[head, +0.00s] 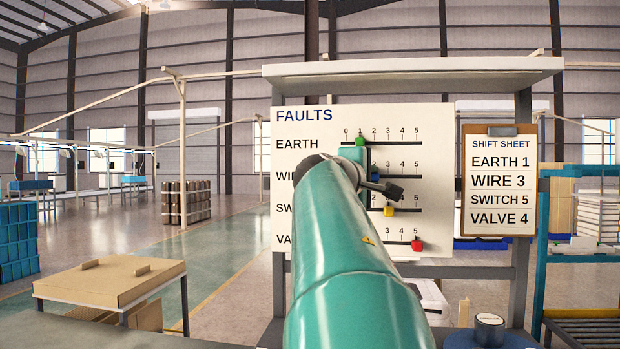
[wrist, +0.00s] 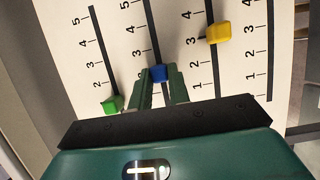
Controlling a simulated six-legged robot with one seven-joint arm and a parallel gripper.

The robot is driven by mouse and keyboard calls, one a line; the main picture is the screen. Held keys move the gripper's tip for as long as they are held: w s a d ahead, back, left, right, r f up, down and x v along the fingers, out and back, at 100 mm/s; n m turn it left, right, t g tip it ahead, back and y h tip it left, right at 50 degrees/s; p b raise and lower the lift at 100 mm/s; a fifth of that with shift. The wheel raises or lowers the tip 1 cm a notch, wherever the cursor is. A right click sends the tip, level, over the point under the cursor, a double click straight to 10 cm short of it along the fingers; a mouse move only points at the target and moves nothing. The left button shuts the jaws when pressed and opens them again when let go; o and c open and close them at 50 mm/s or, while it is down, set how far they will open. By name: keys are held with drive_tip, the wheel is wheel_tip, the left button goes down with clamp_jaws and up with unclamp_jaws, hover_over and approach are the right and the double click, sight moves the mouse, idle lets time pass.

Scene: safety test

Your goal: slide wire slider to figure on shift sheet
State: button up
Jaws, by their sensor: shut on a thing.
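The blue wire slider (wrist: 159,73) sits on its track between the two fingers of my gripper (wrist: 160,76), which is shut on it. It stands at about 2 on the wire scale. The shift sheet (head: 498,180) hangs right of the board and reads earth 1, wire 3, switch 5, valve 4.
The green earth slider (wrist: 113,104) is at about 1, left of my fingers in the wrist view. The yellow switch slider (wrist: 218,33) is at about 3. The red valve slider (head: 417,245) is at about 5. A shelf (head: 410,70) juts over the board.

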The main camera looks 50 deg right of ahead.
sight(391, 177)
drive_tip(key=shift+s+d, duration=0.4)
drive_tip(key=shift+s, duration=0.35)
drive_tip(key=shift+s+d, duration=0.35)
drive_tip(key=shift+s, duration=0.4)
clamp_jaws()
drive_tip(key=shift+w+a, duration=0.1)
drive_tip(key=shift+w, duration=0.1)
drive_tip(key=o, duration=0.9)
unclamp_jaws()
drive_tip(key=shift+s+a, duration=0.1)
drive_tip(key=shift+s, duration=0.05)
drive_tip(key=shift+c, duration=0.2)
